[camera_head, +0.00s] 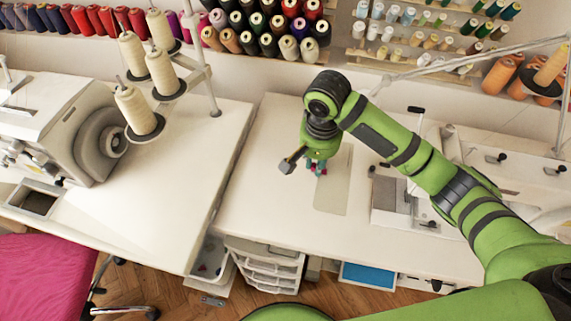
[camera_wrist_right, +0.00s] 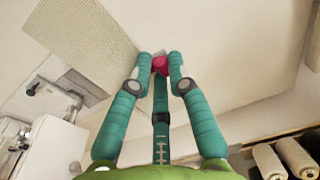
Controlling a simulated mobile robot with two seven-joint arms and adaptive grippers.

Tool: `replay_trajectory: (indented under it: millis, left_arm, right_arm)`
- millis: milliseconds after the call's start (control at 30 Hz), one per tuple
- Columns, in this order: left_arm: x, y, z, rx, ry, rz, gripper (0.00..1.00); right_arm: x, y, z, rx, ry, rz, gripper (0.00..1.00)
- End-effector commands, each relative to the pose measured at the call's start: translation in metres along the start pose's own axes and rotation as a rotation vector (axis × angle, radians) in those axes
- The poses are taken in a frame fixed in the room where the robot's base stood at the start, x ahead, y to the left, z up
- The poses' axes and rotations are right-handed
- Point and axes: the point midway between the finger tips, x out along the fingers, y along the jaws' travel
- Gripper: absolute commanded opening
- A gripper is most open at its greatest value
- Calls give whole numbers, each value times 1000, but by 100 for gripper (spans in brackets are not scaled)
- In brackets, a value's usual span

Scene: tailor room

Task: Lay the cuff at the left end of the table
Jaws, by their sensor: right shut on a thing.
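My right gripper (camera_head: 318,172) is above the left part of the white table (camera_head: 262,200), beside a beige rectangular mat (camera_head: 333,195). In the right wrist view its teal fingers (camera_wrist_right: 160,66) are closed on a small pink-red piece (camera_wrist_right: 159,63), which looks to be the cuff. Only a little of it shows between the fingertips; the rest is hidden. The mat also shows in the wrist view (camera_wrist_right: 72,45), apart from the fingertips. My left gripper is not in view.
A second white table (camera_head: 190,150) with a sewing machine (camera_head: 60,125) and thread cones (camera_head: 135,108) stands at left. Another machine (camera_head: 405,200) is right of the mat. Spool racks (camera_head: 265,25) line the back wall. The table's left end is clear.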

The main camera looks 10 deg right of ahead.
Motion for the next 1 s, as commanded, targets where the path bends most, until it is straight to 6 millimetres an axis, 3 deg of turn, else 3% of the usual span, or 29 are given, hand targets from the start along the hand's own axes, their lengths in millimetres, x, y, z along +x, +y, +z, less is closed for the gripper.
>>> replay_trajectory:
  millis: [200, 367, 533, 733, 1000]
  left_arm:
    - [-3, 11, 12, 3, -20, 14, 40]
    - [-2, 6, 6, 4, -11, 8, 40]
    - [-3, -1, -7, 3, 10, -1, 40]
    - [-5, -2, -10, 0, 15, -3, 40]
    - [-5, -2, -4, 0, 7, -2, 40]
  right_arm:
    - [30, -51, -5, -2, 0, -1, 0]
    - [43, -71, -8, -2, 2, -1, 0]
    - [53, -76, -9, -1, 1, 1, 0]
    - [82, -75, -6, -2, 1, 1, 0]
    - [87, -76, -7, -2, 3, -1, 0]
